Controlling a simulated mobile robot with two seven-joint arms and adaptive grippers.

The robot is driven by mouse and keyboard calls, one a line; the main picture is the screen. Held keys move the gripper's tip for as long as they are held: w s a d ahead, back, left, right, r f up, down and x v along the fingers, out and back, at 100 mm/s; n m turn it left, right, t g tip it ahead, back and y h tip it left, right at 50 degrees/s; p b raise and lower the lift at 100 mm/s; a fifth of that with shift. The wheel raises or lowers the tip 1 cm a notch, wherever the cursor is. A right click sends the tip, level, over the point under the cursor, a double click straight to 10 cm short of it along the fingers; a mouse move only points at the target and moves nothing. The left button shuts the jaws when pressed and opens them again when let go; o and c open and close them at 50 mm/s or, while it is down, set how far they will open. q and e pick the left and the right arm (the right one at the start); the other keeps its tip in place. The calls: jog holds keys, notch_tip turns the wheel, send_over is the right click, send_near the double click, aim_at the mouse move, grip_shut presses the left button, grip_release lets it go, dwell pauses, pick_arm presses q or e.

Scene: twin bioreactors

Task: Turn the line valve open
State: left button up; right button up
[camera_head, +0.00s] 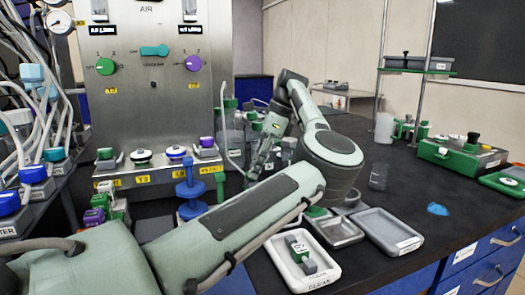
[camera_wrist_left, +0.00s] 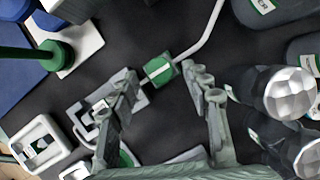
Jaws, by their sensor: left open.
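The line valve (camera_wrist_left: 160,70) shows in the left wrist view as a small green block with a white stripe, joined to a pale tube at its upper right. My left gripper (camera_wrist_left: 163,84) is open, with one finger on each side of the valve and visible gaps between. In the head view my left gripper (camera_head: 262,156) points down behind my forearm, beside the bottles near the steel panel. I cannot make out the valve there. My right gripper is not in view.
Clear bottles (camera_wrist_left: 285,95) stand close to the right finger in the wrist view. A blue spool-like stand (camera_head: 190,190) is left of the gripper in the head view. Grey trays (camera_head: 388,232) and a white tray (camera_head: 325,270) lie on the dark bench in front.

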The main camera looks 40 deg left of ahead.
pick_arm(q)
jog(key=v, duration=1.1)
jog(key=shift+w, duration=0.1)
